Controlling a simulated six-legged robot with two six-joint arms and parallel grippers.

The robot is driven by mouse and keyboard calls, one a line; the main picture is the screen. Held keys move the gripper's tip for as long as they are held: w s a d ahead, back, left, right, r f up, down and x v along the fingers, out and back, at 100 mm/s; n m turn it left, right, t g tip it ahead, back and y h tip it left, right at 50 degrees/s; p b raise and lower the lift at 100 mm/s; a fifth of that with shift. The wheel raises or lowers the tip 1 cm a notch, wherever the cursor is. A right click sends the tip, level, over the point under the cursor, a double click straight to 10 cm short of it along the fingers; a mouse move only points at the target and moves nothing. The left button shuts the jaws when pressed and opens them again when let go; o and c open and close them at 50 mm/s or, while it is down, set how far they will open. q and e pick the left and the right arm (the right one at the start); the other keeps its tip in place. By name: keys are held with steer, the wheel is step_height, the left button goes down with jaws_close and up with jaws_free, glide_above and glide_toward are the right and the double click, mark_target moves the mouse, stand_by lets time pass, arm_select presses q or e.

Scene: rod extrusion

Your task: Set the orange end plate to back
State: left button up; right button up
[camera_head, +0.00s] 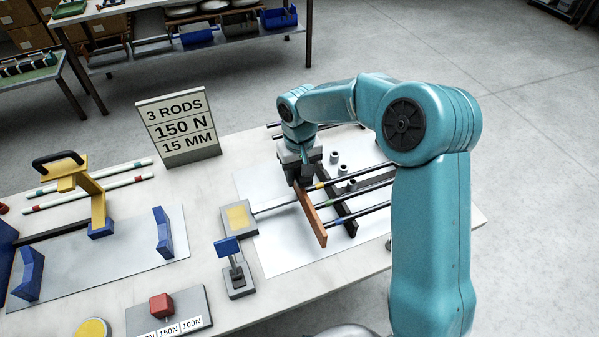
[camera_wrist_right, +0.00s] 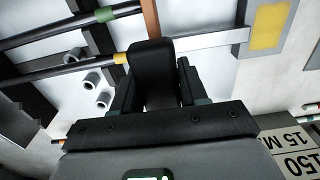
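The orange end plate (camera_head: 312,215) stands on edge among dark rods, over a white sheet. A dark plate (camera_head: 339,207) is just to its right. Rods with coloured bands (camera_head: 355,185) run across both plates. My right gripper (camera_head: 301,180) is at the far end of the orange plate and hides that end. In the right wrist view, the orange plate (camera_wrist_right: 151,18) runs behind the near black finger (camera_wrist_right: 152,70). The frames do not show whether the fingers are closed on it. My left gripper is not in view.
A sign (camera_head: 179,127) reads 3 RODS, 150 N, 15 MM. Small grey cylinders (camera_head: 343,169) stand right of the gripper. A yellow-topped block (camera_head: 239,216) and a blue-topped post (camera_head: 233,262) are on the left.

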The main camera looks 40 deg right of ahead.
jaws_close()
steer(key=a, duration=0.3)
steer(key=w+a, duration=0.1)
steer(key=a, duration=0.2)
steer(key=w+a+b, duration=0.1)
steer(key=a, duration=0.2)
steer(key=shift+w, duration=0.1)
steer(key=shift+a+r, duration=0.1)
steer(key=shift+a, duration=0.2)
